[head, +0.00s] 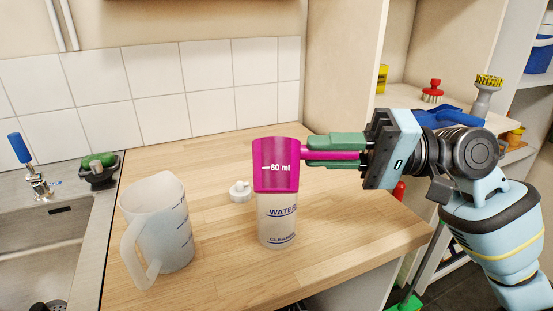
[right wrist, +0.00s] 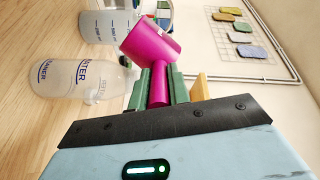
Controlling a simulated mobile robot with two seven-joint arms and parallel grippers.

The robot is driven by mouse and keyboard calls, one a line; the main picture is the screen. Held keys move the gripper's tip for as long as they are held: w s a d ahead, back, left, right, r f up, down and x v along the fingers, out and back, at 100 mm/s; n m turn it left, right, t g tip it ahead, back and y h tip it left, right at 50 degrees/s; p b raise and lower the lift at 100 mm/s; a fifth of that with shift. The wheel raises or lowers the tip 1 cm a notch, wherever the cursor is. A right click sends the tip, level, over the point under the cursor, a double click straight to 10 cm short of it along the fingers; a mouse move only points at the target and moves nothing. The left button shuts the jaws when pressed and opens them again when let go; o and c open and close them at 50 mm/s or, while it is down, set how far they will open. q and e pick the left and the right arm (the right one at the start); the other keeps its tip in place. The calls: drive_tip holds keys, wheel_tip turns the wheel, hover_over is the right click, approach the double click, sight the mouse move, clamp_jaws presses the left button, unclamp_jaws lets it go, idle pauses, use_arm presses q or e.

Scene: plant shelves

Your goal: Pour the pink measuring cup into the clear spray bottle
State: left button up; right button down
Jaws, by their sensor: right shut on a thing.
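The pink measuring cup (head: 276,163) looks near upright in the head view, with its "60 ml" mark facing me. My right gripper (head: 312,152) is shut on its handle from the right. The cup also shows in the right wrist view (right wrist: 148,45), in front of the green fingers (right wrist: 160,88). The clear spray bottle (head: 276,222) stands upright and open on the counter; the cup hides its neck in the head view. In the right wrist view the bottle (right wrist: 78,78) shows sideways, its neck close to the cup. What is in the cup is hidden. My left gripper is out of view.
A translucent jug (head: 158,225) stands on the wooden counter (head: 215,275) left of the bottle. A white spray head (head: 240,191) lies behind the bottle. A sink (head: 45,245) is at the far left. The back of the counter is clear.

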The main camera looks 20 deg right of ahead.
drive_tip(key=shift+w+d+r+m, duration=0.1)
drive_tip(key=shift+w+r+m, duration=0.05)
drive_tip(key=shift+m, duration=0.45)
idle(0.9)
drive_tip(key=shift+w+r+m, duration=0.1)
drive_tip(key=shift+r+m, duration=0.2)
drive_tip(key=shift+m, duration=0.95)
drive_tip(key=shift+w+r+m, duration=0.1)
drive_tip(key=shift+r+m, duration=0.2)
drive_tip(key=shift+m, duration=0.95)
idle(1.2)
drive_tip(key=shift+w+d+f+m, duration=0.15)
drive_tip(key=shift+f+m, duration=0.1)
drive_tip(key=shift+m, duration=0.15)
drive_tip(key=shift+s+r+n, duration=0.2)
drive_tip(key=shift+s+n, duration=0.05)
drive_tip(key=shift+n, duration=0.35)
drive_tip(key=n, duration=0.3)
drive_tip(key=shift+s+f, duration=0.1)
drive_tip(key=shift+f, duration=0.25)
